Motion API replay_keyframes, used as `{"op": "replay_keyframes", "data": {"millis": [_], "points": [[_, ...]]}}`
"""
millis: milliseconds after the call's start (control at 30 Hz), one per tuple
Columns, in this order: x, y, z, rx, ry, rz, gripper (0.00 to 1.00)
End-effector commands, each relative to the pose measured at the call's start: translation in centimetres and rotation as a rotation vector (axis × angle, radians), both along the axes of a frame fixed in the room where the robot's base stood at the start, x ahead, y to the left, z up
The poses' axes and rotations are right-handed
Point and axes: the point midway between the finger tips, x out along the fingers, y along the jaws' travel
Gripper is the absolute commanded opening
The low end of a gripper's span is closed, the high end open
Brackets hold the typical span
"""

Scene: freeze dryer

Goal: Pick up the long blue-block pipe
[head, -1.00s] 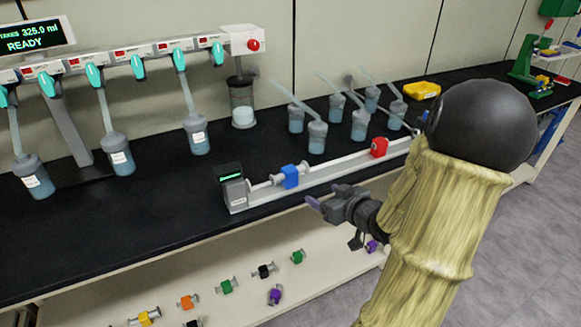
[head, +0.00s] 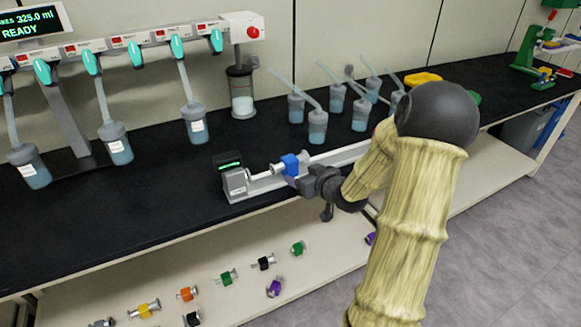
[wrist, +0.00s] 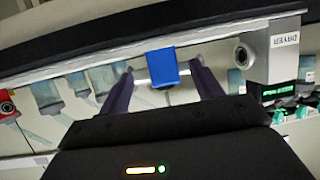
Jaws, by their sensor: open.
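The blue-block pipe (head: 289,164), a blue block on a pale pipe, lies on the white rail beside the dryer's display box. In the wrist view the blue block (wrist: 162,67) appears between my two dark fingers, with pale pipe ends at its sides. My gripper (head: 304,182) is open at the front of the rail, right up near the block. In the wrist view my gripper (wrist: 164,82) has a finger on each side of the block, with visible space beside it. I cannot tell whether the fingers touch the pipe.
The display box marked DRYER (wrist: 270,52) stands at the rail's end, close to my gripper. A red block (wrist: 6,108) sits farther along the rail. Several flasks (head: 317,124) stand behind the rail. Several coloured pipe pieces (head: 227,277) lie on the lower shelf.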

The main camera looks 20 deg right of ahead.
Motion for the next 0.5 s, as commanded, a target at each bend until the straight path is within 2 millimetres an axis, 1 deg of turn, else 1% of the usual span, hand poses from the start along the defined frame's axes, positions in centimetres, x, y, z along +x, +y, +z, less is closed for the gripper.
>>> {"op": "replay_keyframes", "data": {"millis": [33,100,400,500], "points": [[0.5,0.14,-0.23,0.001,0.0,0.002,0.65],[0.8,0.13,-0.32,0.001,0.0,0.0,0.65],[0.85,0.12,-0.35,0.001,0.0,0.0,0.65],[1.35,0.26,-0.67,0.001,0.0,0.001,0.65]]}}
